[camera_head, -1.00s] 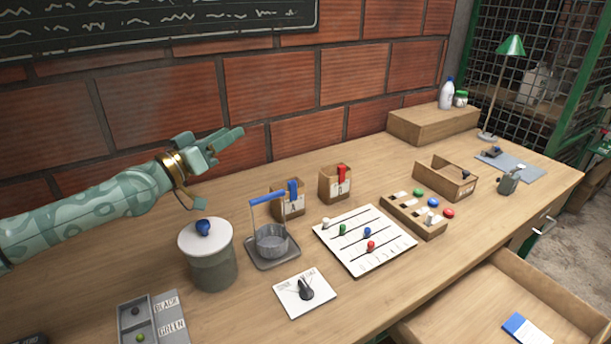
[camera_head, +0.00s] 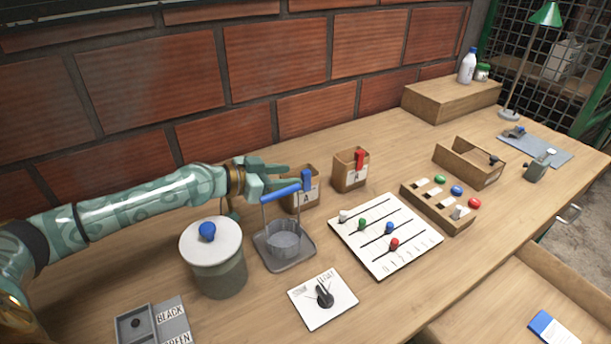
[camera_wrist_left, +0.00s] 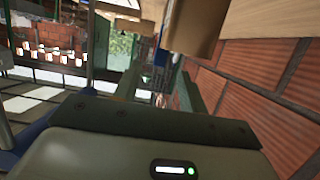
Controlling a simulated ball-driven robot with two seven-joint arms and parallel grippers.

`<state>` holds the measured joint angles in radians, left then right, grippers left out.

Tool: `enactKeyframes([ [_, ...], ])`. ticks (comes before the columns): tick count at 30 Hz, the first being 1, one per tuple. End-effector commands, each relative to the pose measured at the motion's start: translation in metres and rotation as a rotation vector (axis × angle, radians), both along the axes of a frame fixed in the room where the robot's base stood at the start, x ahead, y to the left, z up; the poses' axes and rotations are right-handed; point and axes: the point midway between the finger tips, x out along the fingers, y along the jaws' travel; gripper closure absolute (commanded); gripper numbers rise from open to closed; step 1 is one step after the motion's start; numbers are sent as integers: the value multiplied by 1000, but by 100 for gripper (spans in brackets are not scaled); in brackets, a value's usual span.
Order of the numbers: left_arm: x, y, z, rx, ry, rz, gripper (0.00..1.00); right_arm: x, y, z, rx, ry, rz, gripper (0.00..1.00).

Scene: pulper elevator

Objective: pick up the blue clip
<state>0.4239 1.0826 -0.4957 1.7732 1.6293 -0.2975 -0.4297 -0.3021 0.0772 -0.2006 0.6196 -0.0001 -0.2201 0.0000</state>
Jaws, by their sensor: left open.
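The blue clip (camera_head: 307,180) sits upright on the front rim of a small cardboard box marked A (camera_head: 300,203), against the back of the bench. My left gripper (camera_head: 285,176) is open and empty just left of the clip, at about its height, behind the blue-handled basket (camera_head: 284,240). Its fingers point right towards the clip, and a gap appears to remain. In the left wrist view a brown box (camera_wrist_left: 196,30) hangs into the top, beyond the open fingers (camera_wrist_left: 160,95). My right gripper is not in view.
The basket's raised blue handle (camera_head: 281,192) is close in front of my left gripper. A lidded pot (camera_head: 218,270) stands below my forearm. A second box with a red clip (camera_head: 360,160) is to the right. The brick wall (camera_head: 180,130) is close behind.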

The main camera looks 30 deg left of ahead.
Motion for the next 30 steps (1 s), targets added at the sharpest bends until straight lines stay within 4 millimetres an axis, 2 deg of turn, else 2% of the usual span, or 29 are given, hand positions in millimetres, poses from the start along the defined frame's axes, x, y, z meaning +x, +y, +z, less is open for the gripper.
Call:
enactKeyframes([
  [10, 45, -26, -15, -3, -3, 0, 58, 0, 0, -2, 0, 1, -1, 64],
  [19, 51, -29, -17, 1, -2, -1, 58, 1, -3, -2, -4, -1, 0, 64],
  [20, 51, -29, -17, 1, -2, -1, 64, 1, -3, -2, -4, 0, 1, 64],
  [21, 51, -29, -17, 1, -2, -1, 75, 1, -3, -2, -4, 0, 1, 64],
  [24, 50, -29, -17, 0, -2, 0, 100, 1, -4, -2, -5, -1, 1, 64],
  [30, 50, -29, -17, 0, -2, 1, 100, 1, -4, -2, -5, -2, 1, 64],
])
